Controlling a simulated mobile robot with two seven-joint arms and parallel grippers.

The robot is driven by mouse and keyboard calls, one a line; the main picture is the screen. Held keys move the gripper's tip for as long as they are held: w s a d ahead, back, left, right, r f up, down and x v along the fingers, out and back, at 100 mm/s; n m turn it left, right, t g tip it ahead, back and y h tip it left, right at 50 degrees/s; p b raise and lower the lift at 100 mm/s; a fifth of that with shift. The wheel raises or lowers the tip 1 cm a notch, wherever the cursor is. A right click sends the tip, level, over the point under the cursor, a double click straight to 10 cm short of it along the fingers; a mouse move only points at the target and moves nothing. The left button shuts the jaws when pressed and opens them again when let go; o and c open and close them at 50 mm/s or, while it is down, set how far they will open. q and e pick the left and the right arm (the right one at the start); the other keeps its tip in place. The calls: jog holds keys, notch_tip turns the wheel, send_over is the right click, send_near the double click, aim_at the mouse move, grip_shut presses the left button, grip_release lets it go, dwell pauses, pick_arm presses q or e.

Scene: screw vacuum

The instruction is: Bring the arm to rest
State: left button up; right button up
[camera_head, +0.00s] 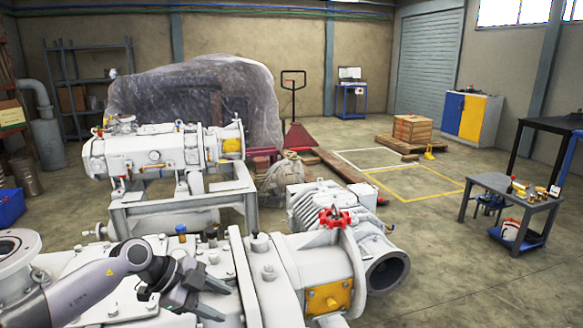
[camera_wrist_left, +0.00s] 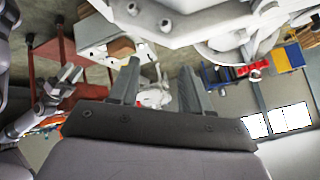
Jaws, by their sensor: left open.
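My left gripper (camera_head: 215,293) is in the head view at the lower left, over the white pump housing (camera_head: 270,275). Its arm comes in from the left edge. Its dark fingers are apart with nothing between them. In the left wrist view the two fingers (camera_wrist_left: 158,88) stand apart, and white machine parts (camera_wrist_left: 190,18) with bolts show close beyond them at the top. Whether the gripper touches the housing cannot be told. My right gripper is not clearly seen in the head view.
A red handwheel (camera_head: 335,217) and a wide grey flange (camera_head: 386,273) stand right of the gripper. A second white pump (camera_head: 150,152) on a frame is behind. A grey table (camera_head: 510,190) with small items stands at the right. Open floor (camera_head: 440,245) lies between.

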pick_arm(q)
jog(key=s+d+r+n+t+h, duration=0.1)
jog(key=s+d+r+t+h, duration=0.1)
jog(key=d+r+t+h, duration=0.3)
jog(key=s+d+r+h, duration=0.1)
jog(key=d+h, duration=0.1)
jog(key=d, duration=0.5)
jog(key=s+a+n+t+y, duration=0.2)
jog(key=a+n+t+y, duration=0.6)
jog(key=n+t, duration=0.3)
jog(key=s+a+f+n+g+y, duration=0.4)
jog(key=s+a+f+n+y, duration=0.2)
jog(key=a+f+n+y, duration=0.1)
jog(key=s+a+f+g, duration=0.2)
jog(key=s+f+g, duration=0.15)
jog(key=s, duration=0.45)
jog(key=s+a+f+g, duration=0.1)
jog(key=s+f+g, duration=0.25)
jog(key=s, duration=0.35)
jog(key=s+a+f+g, duration=0.2)
jog(key=s+g, duration=0.2)
jog(key=s, duration=0.4)
jog(key=w+d+f+m+t+h, duration=0.1)
jog(key=w+d+f+t, duration=0.2)
jog(key=w+f+t, duration=0.3)
jog(key=shift+d+f+t+h, duration=0.15)
jog(key=shift+f+t+h, duration=0.25)
jog(key=shift+f, duration=1.35)
